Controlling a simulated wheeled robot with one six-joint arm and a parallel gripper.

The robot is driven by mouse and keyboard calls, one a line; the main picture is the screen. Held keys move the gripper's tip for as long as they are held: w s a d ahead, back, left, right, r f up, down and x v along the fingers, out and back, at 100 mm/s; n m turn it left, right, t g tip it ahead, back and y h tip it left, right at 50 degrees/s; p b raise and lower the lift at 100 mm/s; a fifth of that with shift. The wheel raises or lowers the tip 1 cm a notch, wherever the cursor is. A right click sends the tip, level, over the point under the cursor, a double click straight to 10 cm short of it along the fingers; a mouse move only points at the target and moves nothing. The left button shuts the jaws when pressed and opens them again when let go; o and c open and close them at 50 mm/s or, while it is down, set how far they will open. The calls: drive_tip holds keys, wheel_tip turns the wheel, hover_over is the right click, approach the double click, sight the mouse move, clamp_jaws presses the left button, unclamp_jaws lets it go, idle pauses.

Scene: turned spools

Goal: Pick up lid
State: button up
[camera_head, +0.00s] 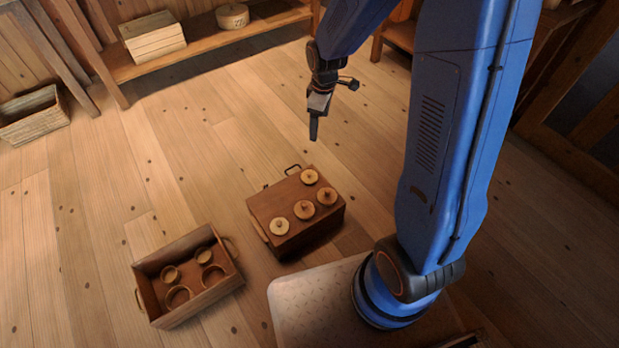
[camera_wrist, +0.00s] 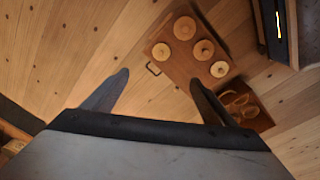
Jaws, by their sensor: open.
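Several round wooden lids with small knobs lie on top of a closed wooden box (camera_head: 295,245) on the floor. The far lid (camera_head: 309,176), the right lid (camera_head: 326,196), the middle lid (camera_head: 304,210) and the near-left lid (camera_head: 279,226) lie apart or close together. The right and middle ones look darker. The lids also show in the wrist view, one at the upper end (camera_wrist: 184,28) and one at the lower right (camera_wrist: 219,69). My gripper (camera_head: 313,128) hangs in the air beyond the box, pointing down. In the wrist view its fingers (camera_wrist: 158,80) are spread and empty.
An open wooden crate (camera_head: 155,262) with several round, open-topped pots inside stands left of the box. My base lies close in front of the box. A low shelf (camera_head: 190,62) with a pale crate (camera_head: 152,38) and round tub (camera_head: 232,17) is behind. Floor between is clear.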

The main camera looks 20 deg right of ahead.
drive_tip(key=w+a+f+n+g, duration=0.1)
drive_tip(key=w+f+n, duration=0.1)
drive_tip(key=f, duration=0.6)
drive_tip(key=w+a+f+n, duration=0.1)
drive_tip(key=w+f+n, duration=0.1)
drive_tip(key=f, duration=0.6)
approach(310, 173)
drive_tip(key=f, duration=0.5)
drive_tip(key=shift+w+a+f, duration=0.15)
drive_tip(key=shift+a, duration=0.1)
drive_tip(key=shift+d+f, duration=0.15)
drive_tip(key=shift+f, duration=2.5)
drive_tip(key=c, duration=1.1)
